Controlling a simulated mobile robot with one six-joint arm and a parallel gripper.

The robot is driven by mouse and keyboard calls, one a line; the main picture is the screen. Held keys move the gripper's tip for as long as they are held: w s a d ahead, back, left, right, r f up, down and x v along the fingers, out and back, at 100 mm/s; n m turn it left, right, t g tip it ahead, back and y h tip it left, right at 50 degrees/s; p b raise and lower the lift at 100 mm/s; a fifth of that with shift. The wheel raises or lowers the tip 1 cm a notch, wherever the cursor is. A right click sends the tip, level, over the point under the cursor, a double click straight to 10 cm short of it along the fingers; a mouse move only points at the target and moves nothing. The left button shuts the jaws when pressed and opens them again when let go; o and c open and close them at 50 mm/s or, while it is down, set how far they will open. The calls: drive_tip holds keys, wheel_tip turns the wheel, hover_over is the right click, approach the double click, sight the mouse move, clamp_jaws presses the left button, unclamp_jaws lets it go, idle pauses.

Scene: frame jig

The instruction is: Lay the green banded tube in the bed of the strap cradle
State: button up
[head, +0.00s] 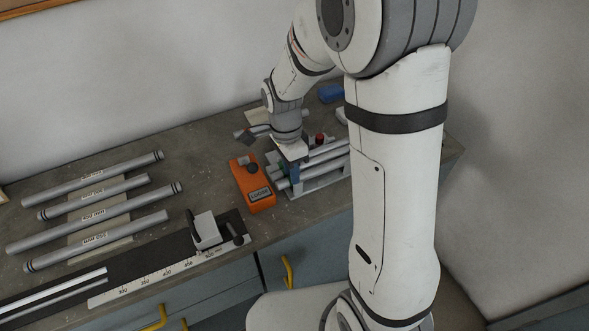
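My gripper (292,152) points down at the back of the bench, over a pale frame (318,186) holding several grey tubes (326,158). Its fingers are small and partly hidden among the tubes, so I cannot tell whether they are open or hold one. Several grey tubes with dark end bands and pale labels (98,207) lie side by side at the left. I cannot single out the strap cradle for certain; my arm hides part of the frame's right side.
An orange tool (251,185) lies just left of the frame. A ruled dark rail (160,271) with a grey stop block (207,230) runs along the front edge. A blue object (330,92) sits at the back. Bare bench lies between the left tubes and orange tool.

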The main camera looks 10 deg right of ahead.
drive_tip(key=o, duration=0.3)
drive_tip(key=shift+s+d+f, duration=0.1)
drive_tip(key=shift+s+f, duration=0.2)
drive_tip(key=shift+f, duration=0.25)
drive_tip(key=shift+s+f, duration=0.25)
drive_tip(key=shift+f, duration=0.3)
drive_tip(key=shift+o, duration=0.4)
wheel_tip(320, 180, up, 9)
drive_tip(key=w+b, duration=0.1)
drive_tip(key=w, duration=0.1)
drive_tip(key=shift+a, duration=0.3)
drive_tip(key=shift+w+r, duration=0.15)
drive_tip(key=shift+r, duration=0.25)
drive_tip(key=s+d+r+n+t, duration=0.5)
drive_tip(key=s+d+n, duration=0.3)
drive_tip(key=s+n, duration=0.5)
drive_tip(key=shift+s+d+r+n+y, duration=0.3)
drive_tip(key=shift+d+r+n, duration=0.1)
drive_tip(key=shift+r+n, duration=0.3)
